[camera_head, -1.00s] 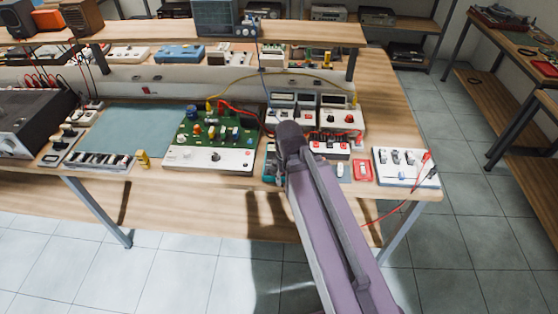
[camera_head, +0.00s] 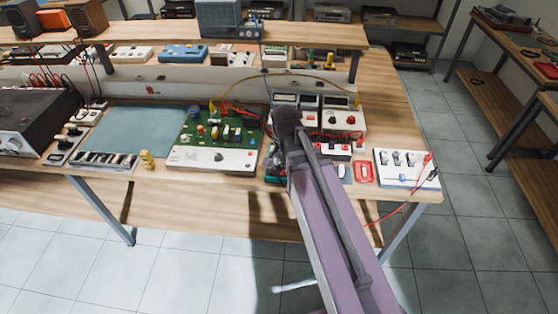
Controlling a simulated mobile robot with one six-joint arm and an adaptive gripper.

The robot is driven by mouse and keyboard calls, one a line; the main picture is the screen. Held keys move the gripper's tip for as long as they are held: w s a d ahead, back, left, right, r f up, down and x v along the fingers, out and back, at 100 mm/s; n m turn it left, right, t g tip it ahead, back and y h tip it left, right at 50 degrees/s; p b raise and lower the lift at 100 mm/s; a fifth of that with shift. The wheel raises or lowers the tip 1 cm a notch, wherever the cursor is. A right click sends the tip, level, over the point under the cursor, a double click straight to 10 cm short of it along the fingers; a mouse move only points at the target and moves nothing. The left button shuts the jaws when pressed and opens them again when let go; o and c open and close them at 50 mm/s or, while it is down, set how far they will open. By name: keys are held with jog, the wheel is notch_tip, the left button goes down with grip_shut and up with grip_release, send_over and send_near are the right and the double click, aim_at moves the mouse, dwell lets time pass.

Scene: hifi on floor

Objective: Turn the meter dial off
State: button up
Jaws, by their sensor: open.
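Two white meter units stand side by side at the bench's right half. The left meter (camera_head: 285,98) has a small display at its top; its lower front is covered by my arm. The right meter (camera_head: 345,121) has a red knob (camera_head: 351,120) on its face, and a yellow lead runs to it. I cannot tell which knob is the meter dial or how it is set. My purple arm rises from the bottom right, its dark joint end in front of the left meter. My gripper cannot be made out; it is hidden by the arm.
A green circuit board (camera_head: 218,131) lies left of the arm, a teal mat (camera_head: 140,132) beyond it. A white switch panel (camera_head: 404,170) with red leads sits at the right bench edge. A small red tray (camera_head: 364,172) lies beside it. A pale thin object (camera_head: 293,287) shows low over the floor.

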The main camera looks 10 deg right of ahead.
aim_at(278, 164)
jog(key=w+r+m+p, duration=0.2)
jog(key=w+m, duration=0.8)
jog(key=m, duration=0.5)
jog(key=shift+w+r+p, duration=0.2)
jog(key=shift+r+p, duration=0.15)
jog(key=shift+r, duration=0.15)
jog(key=shift+f, duration=0.25)
notch_tip(278, 164, down, 13)
jog(key=b, duration=1.3)
jog(key=shift+f+b, duration=0.15)
jog(key=shift+b, duration=0.25)
